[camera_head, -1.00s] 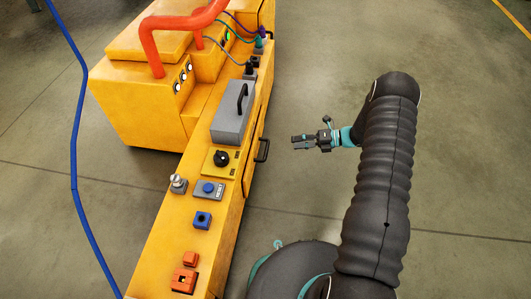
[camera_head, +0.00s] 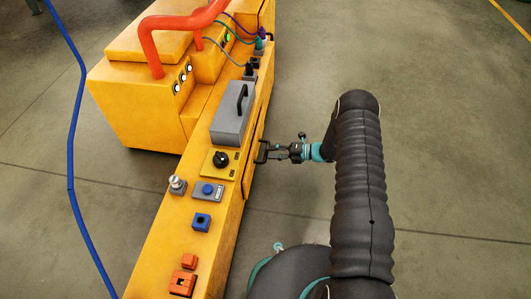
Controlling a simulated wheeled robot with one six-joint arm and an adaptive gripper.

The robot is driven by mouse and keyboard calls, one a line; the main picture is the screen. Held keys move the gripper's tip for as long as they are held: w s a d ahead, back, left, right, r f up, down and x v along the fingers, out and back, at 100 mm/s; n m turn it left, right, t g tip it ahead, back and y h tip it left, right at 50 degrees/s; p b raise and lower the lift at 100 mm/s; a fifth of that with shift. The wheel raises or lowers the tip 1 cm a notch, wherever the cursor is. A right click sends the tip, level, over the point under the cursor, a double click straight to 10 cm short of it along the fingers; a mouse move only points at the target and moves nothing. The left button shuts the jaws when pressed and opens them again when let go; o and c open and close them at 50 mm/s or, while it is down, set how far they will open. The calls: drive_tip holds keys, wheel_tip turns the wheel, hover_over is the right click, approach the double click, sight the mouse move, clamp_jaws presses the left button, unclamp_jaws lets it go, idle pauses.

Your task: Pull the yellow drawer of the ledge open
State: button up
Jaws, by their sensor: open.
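The yellow drawer (camera_head: 251,160) is in the right side face of the long yellow ledge (camera_head: 176,239). Its front looks flush with that face. A black bar handle (camera_head: 262,151) sticks out from it to the right. My gripper (camera_head: 272,152) comes from the right with its fingertips at the handle. The fingers are open, with a gap between them. I cannot tell whether they touch the handle or reach around it.
On the ledge top are a grey box with a black handle (camera_head: 231,121), a black knob on a yellow plate (camera_head: 221,159), a blue button (camera_head: 207,189), a blue block (camera_head: 201,222) and orange blocks (camera_head: 183,283). The floor to the right is clear.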

drive_tip(key=shift+x, duration=1.5)
clamp_jaws()
